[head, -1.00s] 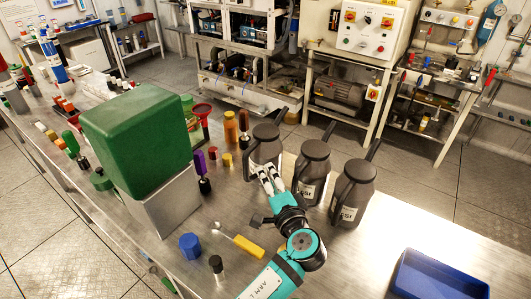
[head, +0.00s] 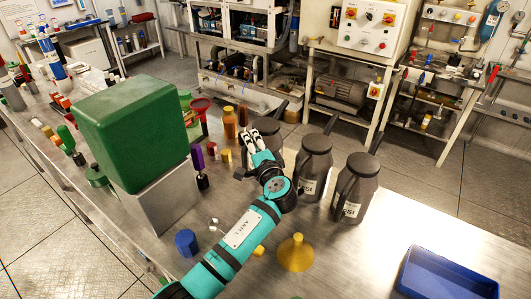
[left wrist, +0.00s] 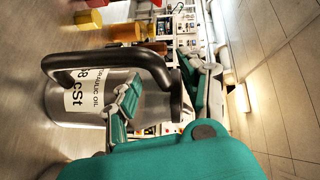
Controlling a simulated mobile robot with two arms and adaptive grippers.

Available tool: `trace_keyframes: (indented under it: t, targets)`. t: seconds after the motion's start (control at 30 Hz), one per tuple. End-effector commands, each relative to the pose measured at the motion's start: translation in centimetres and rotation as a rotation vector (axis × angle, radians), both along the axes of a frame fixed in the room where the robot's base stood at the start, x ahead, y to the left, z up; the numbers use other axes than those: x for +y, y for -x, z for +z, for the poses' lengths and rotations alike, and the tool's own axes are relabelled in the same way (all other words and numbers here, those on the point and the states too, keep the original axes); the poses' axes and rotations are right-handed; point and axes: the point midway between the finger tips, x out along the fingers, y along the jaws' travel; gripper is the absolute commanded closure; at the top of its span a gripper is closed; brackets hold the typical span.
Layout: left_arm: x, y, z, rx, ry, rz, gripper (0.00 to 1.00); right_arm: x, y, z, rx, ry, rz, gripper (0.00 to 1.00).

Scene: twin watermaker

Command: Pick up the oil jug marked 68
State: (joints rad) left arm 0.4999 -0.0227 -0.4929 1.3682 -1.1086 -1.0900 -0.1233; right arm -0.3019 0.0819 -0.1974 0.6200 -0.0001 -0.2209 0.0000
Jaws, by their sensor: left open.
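The jug marked 68 is dark grey with a black handle and a white label reading "68 cSt". It is the leftmost of three similar jugs in the head view (head: 268,127), partly hidden by my gripper. In the left wrist view the jug (left wrist: 60,105) appears on its side because the camera is turned. My left gripper (head: 255,143) is open at the jug's handle side. In the left wrist view its fingers (left wrist: 165,95) lie on either side of the handle; whether they touch it, I cannot tell. My right gripper is not in view.
A middle jug (head: 313,168) and a right jug (head: 354,190) stand close by on the right. A yellow funnel (head: 296,253) and a blue tray (head: 445,275) are nearer. A large green block (head: 135,135) on a metal stand is left. Small caps and bottles stand between.

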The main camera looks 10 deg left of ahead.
Motion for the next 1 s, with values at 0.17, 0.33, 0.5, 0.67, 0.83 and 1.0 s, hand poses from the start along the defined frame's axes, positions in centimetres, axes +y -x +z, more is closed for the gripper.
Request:
trace_keyframes:
  t: [0.17,0.33,0.5,0.67,0.83,1.0]
  targets:
    - [0.0,-0.1,0.0,0.0,0.0,0.0,0.56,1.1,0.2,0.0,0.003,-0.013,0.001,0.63]
    - [0.0,-0.1,0.0,0.0,0.0,0.0,0.73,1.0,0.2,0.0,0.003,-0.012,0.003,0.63]
    - [0.0,-0.1,0.0,0.0,0.0,0.0,0.95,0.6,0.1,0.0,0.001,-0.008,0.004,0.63]
    - [0.0,0.0,0.0,0.0,0.0,0.0,1.0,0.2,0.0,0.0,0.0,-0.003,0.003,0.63]
    - [0.0,0.0,0.0,0.001,0.001,0.0,1.0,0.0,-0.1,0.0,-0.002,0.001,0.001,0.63]
    - [-0.1,-0.1,0.6,-0.012,0.0,-0.002,1.0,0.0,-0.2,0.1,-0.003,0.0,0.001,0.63]
